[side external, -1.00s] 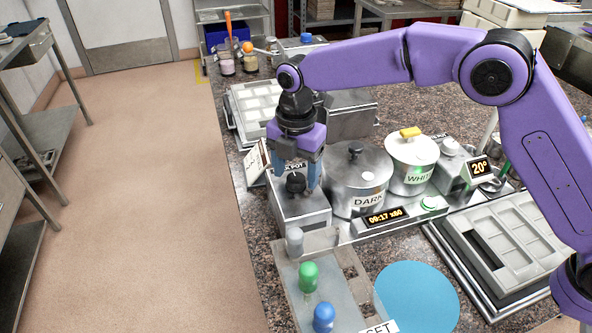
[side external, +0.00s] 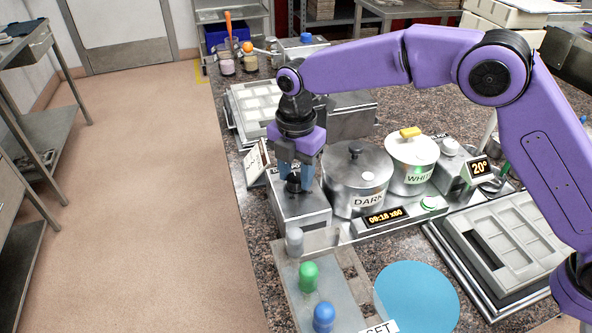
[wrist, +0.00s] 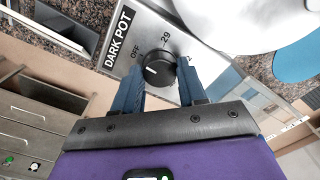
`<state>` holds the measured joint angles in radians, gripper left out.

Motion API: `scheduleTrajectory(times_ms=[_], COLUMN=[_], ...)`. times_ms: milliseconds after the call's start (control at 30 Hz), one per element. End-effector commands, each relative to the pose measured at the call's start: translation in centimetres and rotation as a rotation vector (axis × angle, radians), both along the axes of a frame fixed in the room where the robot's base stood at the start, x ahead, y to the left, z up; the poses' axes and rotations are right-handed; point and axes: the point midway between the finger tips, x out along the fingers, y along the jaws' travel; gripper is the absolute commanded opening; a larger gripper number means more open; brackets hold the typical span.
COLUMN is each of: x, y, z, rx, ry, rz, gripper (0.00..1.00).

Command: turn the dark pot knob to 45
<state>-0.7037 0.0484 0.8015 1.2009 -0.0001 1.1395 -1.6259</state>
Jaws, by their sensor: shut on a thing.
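The dark pot knob (wrist: 156,68) is a round black dial with a short white mark, on a steel control box (side external: 303,213). In the wrist view the mark lies on the knob's left part, on the side of the word OFF. The number 29 is printed above the knob, and another marking at right is mostly hidden by a finger. My gripper (side external: 296,183) points down over the box, its blue fingers shut on the knob from both sides. The DARK POT label (wrist: 119,39) is beside the dial. The dark pot (side external: 357,178) stands to the right of the box.
The white pot (side external: 411,163) with a yellow lid handle stands behind the dark pot. A display (side external: 386,216) sits in front of the pots. Green and blue pegs (side external: 309,276) stand nearer the camera, beside a blue disc (side external: 416,297). A mould tray (side external: 505,245) is at right.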

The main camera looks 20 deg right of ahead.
Motion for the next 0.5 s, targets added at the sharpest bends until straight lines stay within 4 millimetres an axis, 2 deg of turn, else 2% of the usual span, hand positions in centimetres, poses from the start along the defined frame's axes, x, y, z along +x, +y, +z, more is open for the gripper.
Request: scheduleTrajectory(times_ms=[500], x=[-0.01], y=[0.01], z=[0.09], rx=[0.001], ry=[-0.001], rz=[-0.432], gripper=[0.11])
